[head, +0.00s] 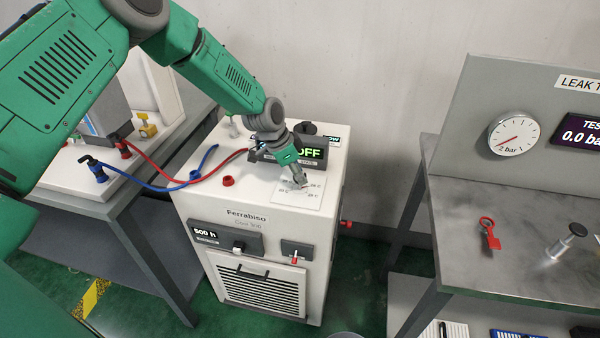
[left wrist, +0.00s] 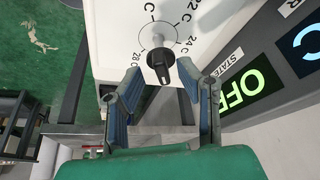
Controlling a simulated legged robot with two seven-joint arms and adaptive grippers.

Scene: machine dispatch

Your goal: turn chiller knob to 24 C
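The chiller (head: 260,215) is a white cabinet labelled Ferrabiso. Its knob (left wrist: 160,66) is dark with a pale round part, on a white dial plate (head: 315,194) printed with temperatures. In the left wrist view the 24 C mark (left wrist: 184,41) is right of the knob and the 28 C mark (left wrist: 138,58) is left of it. I cannot tell the exact setting. My left gripper (head: 300,184) is over the dial. In the left wrist view its fingers (left wrist: 158,74) are spread on both sides of the knob, with visible gaps. My right gripper is not in view.
The state display (head: 300,150) behind the dial reads OFF. Red and blue hoses (head: 170,187) run from the left bench toward the chiller top. A steel bench (head: 470,225) with a red key-like part (head: 489,233) and gauge (head: 515,134) stands at the right.

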